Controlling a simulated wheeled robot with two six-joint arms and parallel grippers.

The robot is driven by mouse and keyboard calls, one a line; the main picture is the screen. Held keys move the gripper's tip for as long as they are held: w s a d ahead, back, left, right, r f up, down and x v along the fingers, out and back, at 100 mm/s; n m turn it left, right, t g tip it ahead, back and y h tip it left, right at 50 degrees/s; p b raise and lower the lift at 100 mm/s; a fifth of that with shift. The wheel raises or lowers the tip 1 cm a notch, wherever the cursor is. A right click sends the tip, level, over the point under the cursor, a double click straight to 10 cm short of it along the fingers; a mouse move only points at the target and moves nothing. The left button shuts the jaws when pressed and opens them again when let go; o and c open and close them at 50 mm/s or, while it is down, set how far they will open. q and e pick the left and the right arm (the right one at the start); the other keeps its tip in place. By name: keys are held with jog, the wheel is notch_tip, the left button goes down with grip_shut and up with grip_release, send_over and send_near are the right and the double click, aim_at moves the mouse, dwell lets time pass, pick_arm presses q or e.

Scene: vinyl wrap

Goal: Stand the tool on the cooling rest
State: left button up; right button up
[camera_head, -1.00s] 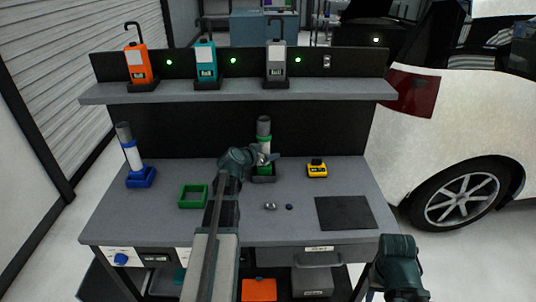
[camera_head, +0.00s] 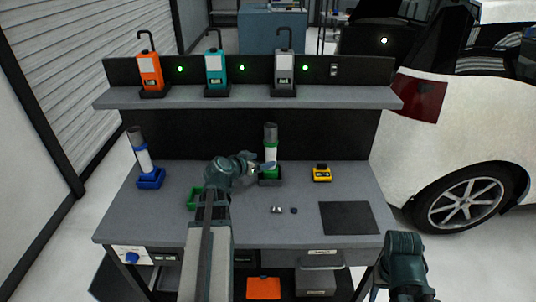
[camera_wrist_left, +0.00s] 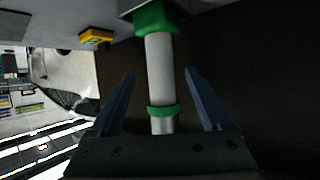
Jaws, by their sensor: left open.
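My left gripper (camera_head: 262,170) is beside the tool, open. In the left wrist view the tool (camera_wrist_left: 160,75) lies between the two spread fingers (camera_wrist_left: 160,78), with a gap on each side. My right gripper (camera_head: 405,285) is low at the right, its fingers not visible.
A similar blue-banded tool (camera_head: 141,155) stands in a blue base at the left. A shelf (camera_head: 330,97) above holds orange, teal and grey devices.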

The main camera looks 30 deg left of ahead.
pick_arm(q)
jog(key=shift+p+v, duration=0.3)
jog(key=shift+v, duration=0.85)
